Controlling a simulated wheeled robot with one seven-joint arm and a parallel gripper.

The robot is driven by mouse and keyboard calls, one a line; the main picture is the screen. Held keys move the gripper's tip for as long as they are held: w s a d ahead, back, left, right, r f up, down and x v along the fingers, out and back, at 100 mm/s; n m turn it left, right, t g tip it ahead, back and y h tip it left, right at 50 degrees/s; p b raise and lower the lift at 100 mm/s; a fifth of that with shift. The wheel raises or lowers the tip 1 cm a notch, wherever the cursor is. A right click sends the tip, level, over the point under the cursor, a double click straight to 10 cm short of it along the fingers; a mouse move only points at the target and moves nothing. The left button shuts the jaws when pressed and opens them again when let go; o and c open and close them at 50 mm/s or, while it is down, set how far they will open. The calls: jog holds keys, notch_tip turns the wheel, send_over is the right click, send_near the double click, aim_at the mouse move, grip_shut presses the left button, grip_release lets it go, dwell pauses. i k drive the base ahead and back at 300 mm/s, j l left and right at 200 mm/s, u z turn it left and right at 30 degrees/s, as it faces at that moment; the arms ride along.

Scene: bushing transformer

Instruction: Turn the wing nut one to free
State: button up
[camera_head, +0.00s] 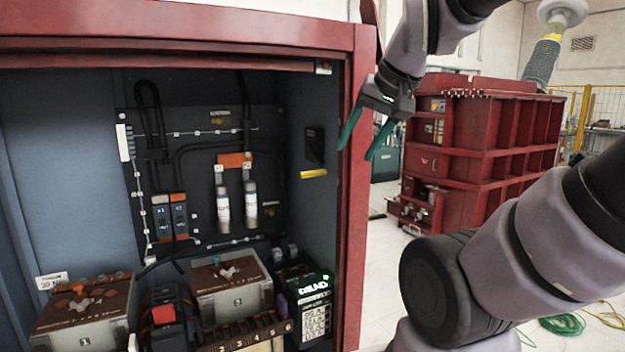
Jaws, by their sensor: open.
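A red-framed cabinet (357,200) stands open on the left. Inside at the bottom right is a grey box (230,297) with a brown top, and a pale wing-shaped piece (227,271), apparently a wing nut, sits on it. I cannot tell which is wing nut one. My gripper (360,145), with teal fingertips, is open and empty in front of the cabinet's right frame post, well above and right of both pieces.
A black device with a red part (164,313) sits between the boxes. Two white cylinders (236,205) hang on the back panel.

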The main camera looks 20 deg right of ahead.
aim_at(79, 307)
jog(key=u, duration=1.3)
